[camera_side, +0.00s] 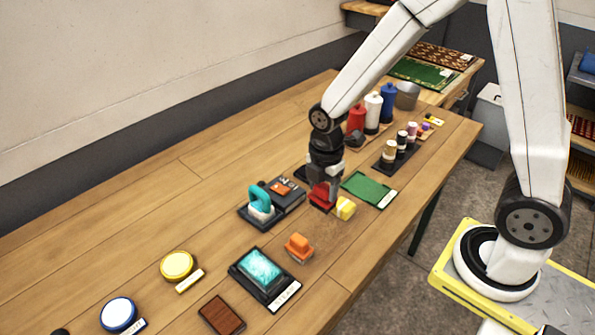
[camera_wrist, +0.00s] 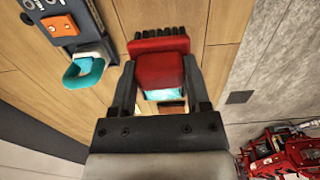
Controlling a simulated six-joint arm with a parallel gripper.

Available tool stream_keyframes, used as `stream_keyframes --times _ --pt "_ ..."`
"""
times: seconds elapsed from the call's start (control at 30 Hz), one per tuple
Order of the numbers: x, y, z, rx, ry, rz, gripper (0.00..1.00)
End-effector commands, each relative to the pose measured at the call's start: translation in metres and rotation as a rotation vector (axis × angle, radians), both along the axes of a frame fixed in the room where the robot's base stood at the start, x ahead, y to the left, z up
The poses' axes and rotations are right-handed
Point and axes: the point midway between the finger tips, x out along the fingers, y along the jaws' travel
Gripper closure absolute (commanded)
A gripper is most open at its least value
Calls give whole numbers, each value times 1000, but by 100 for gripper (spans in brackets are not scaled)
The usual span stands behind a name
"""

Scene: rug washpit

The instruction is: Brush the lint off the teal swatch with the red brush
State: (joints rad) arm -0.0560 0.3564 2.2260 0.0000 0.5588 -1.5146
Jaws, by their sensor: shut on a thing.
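My gripper (camera_side: 324,180) is shut on the red brush (camera_side: 321,196) and holds it near the middle of the table, bristles away from me. In the wrist view the red brush (camera_wrist: 158,66) sits between the two fingers of my gripper (camera_wrist: 160,82). The teal swatch (camera_side: 260,267) lies in a dark tray (camera_side: 283,291) with a white label, nearer the side camera and apart from the brush. Pale marks show on it, but I cannot make out single bits of lint. A teal patch (camera_wrist: 164,95) shows behind the brush in the wrist view, partly hidden.
A yellow block (camera_side: 345,207) is right beside the brush. A teal-handled tool (camera_side: 260,203) is to the left. A green mat (camera_side: 368,189) and bottles (camera_side: 373,111) are farther back. A brown block (camera_side: 221,315) lies in front.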

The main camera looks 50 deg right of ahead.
Motion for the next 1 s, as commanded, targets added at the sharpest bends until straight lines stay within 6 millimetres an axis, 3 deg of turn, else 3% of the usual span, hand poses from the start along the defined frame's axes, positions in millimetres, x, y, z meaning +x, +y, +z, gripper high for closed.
stream_keyframes --times 0.27,0.7,0.83,1.0 --pt "24 40 4 0 -1 7 86" --pt "57 153 15 0 0 6 86" --pt "58 172 16 0 0 3 86" --pt "59 181 18 0 0 1 86"
